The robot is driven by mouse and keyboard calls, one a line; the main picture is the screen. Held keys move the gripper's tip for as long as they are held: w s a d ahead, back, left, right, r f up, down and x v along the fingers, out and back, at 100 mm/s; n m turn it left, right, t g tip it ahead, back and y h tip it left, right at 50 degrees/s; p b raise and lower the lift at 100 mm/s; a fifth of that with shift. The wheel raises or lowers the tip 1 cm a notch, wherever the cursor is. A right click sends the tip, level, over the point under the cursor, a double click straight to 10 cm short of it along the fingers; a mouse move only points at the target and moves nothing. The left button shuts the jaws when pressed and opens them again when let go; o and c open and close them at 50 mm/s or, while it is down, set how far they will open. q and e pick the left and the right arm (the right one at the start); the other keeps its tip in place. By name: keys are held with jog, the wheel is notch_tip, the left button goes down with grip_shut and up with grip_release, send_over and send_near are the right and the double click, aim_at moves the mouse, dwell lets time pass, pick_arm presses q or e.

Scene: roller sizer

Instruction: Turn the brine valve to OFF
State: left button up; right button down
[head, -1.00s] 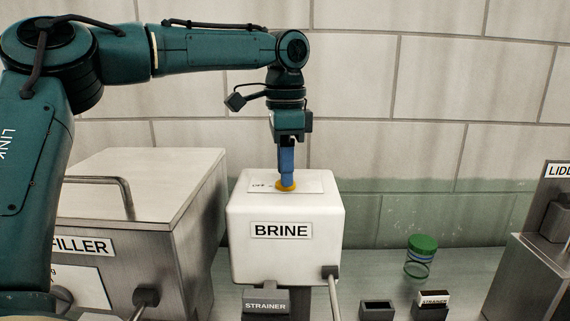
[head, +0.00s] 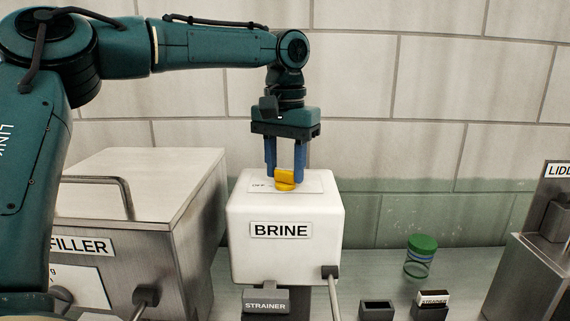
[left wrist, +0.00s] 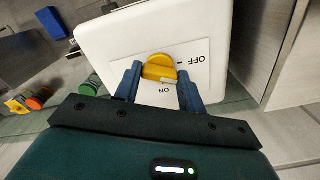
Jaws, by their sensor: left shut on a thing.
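The brine valve is a yellow knob (head: 284,184) on a white label plate on top of the white BRINE box (head: 285,262). In the left wrist view the knob (left wrist: 158,67) sits between the printed words OFF, to its right, and ON, just below it. A pale mark on the knob's lower right edge lies near ON; I cannot tell its exact pointing. My left gripper (head: 285,174) points straight down and is shut on the knob, one blue finger on each side. In the left wrist view the gripper (left wrist: 158,74) shows both fingers beside the knob. My right gripper is not in view.
A steel FILLER box (head: 150,190) stands left of the BRINE box. STRAINER holders (head: 266,302) and a green-lidded jar (head: 421,256) are on the bench at the front and right. A steel LIDDER machine (head: 540,262) is at the right edge. The tiled wall is behind.

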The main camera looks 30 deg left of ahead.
pick_arm(q)
jog(key=shift+n, duration=2.2)
jog(key=o, duration=1)
